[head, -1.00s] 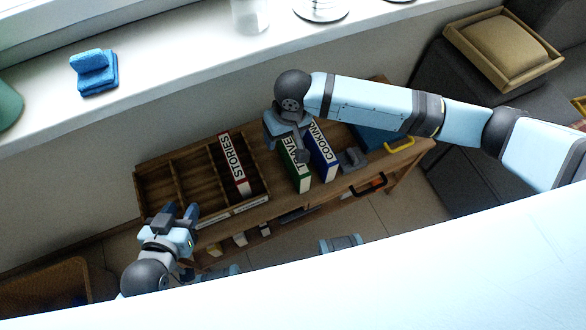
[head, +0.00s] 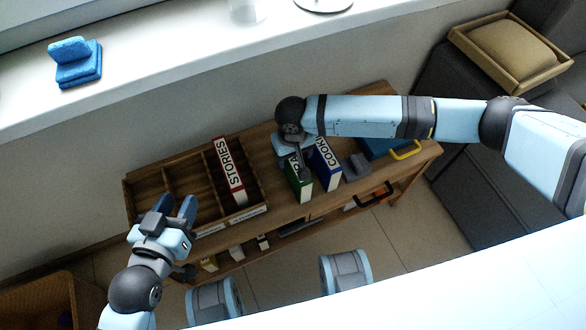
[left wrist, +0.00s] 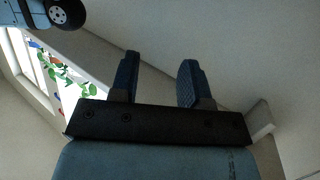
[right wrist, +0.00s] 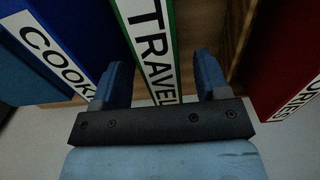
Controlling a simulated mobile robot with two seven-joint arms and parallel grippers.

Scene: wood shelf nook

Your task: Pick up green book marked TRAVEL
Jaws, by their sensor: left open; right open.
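The green book marked TRAVEL (head: 300,188) stands on the wooden shelf top in the head view, partly hidden by my right gripper (head: 300,165). In the right wrist view, its white label (right wrist: 152,50) faces me. My right gripper (right wrist: 160,65) is open, with the book's spine showing between its two fingers. The left finger looks close to the book; I cannot tell whether it touches. My left gripper (head: 180,207) is open and empty by the near left corner of the divided rack. It also shows empty in the left wrist view (left wrist: 157,70).
A blue COOKING book (head: 325,170) stands close right of the green one. A red STORIES book (head: 229,172) stands in the divided wooden rack (head: 128,190), whose left compartments look empty. A grey object (head: 355,165) and a blue item with a yellow handle (head: 405,151) lie further right.

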